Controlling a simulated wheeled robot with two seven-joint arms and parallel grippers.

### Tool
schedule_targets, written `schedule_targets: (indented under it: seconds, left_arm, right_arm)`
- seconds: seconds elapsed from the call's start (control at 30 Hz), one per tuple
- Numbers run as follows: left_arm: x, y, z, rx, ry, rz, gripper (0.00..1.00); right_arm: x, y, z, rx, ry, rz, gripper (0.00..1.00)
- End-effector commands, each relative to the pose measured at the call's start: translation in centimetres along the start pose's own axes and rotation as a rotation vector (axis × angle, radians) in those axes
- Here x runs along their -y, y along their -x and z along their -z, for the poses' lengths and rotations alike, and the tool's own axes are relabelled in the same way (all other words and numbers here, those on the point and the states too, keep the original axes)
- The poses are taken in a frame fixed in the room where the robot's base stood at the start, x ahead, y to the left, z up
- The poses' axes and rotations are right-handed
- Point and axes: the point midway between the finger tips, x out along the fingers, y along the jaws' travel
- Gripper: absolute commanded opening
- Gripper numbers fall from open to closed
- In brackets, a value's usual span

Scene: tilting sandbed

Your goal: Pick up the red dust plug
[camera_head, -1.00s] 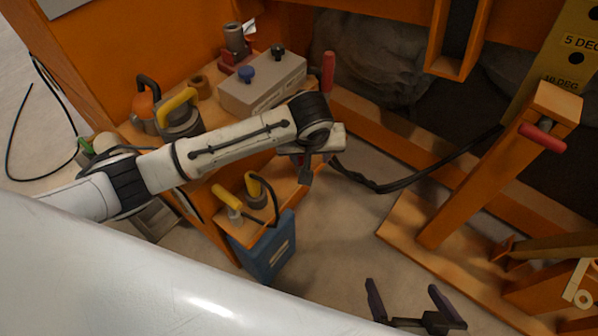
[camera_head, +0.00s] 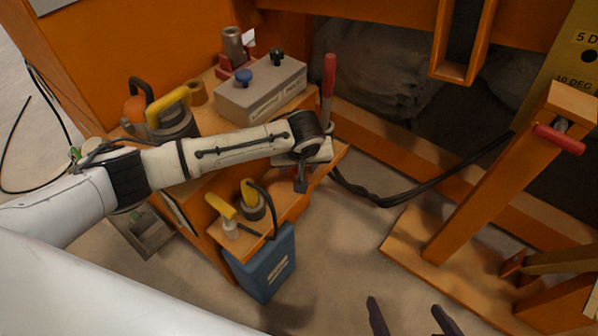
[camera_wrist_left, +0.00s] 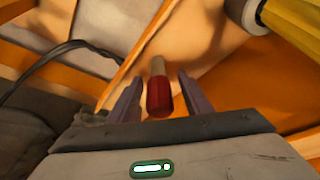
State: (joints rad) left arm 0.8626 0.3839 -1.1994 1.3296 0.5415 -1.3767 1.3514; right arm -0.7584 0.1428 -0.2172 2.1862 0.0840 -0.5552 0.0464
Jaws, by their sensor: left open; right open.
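A red cylinder with a pale end, which looks like the red dust plug (camera_wrist_left: 159,95), shows in the left wrist view between the fingers of my left gripper (camera_wrist_left: 161,82). The fingers are open, with a gap on each side of it. In the head view my left gripper (camera_head: 301,184) points down at the cart's front right corner; its wrist hides what lies between the fingers, so I cannot pick out the plug there. My right gripper (camera_head: 405,305) is open and empty at the bottom edge, over the floor.
A red-handled lever (camera_head: 329,75) stands close behind my left wrist. The cart carries a grey control box (camera_head: 260,92) and yellow-handled tools (camera_head: 220,206). Black hoses (camera_head: 400,195) run right to the orange frame (camera_head: 470,195).

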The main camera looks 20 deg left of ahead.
Motion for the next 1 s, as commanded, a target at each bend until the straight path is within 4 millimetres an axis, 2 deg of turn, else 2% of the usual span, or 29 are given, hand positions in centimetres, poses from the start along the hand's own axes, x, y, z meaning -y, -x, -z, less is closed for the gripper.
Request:
schedule_targets:
  seconds: [0.27,0.5,0.77,0.87,1.0]
  left_arm:
    - [-0.1,-0.2,0.0,0.0,-0.001,-0.001,0.43]
    - [-0.1,-0.2,0.0,0.0,-0.001,-0.001,0.03]
    - [-0.1,-0.1,0.1,0.0,-0.001,-0.002,0.01]
    - [-0.1,0.9,0.5,0.0,-0.001,-0.002,0.01]
    - [-0.1,3.4,1.5,-0.001,0.0,-0.004,0.01]
  right_arm:
    - [0.2,-0.1,0.6,-0.005,-0.001,0.003,1.0]
    - [0.2,-0.2,0.9,-0.013,0.0,0.004,1.0]
    - [0.2,-0.2,0.8,-0.012,0.0,0.004,1.0]
    - [0.2,0.1,1.2,-0.016,0.001,0.003,1.0]
    - [0.2,0.8,1.8,-0.026,0.004,-0.003,1.0]
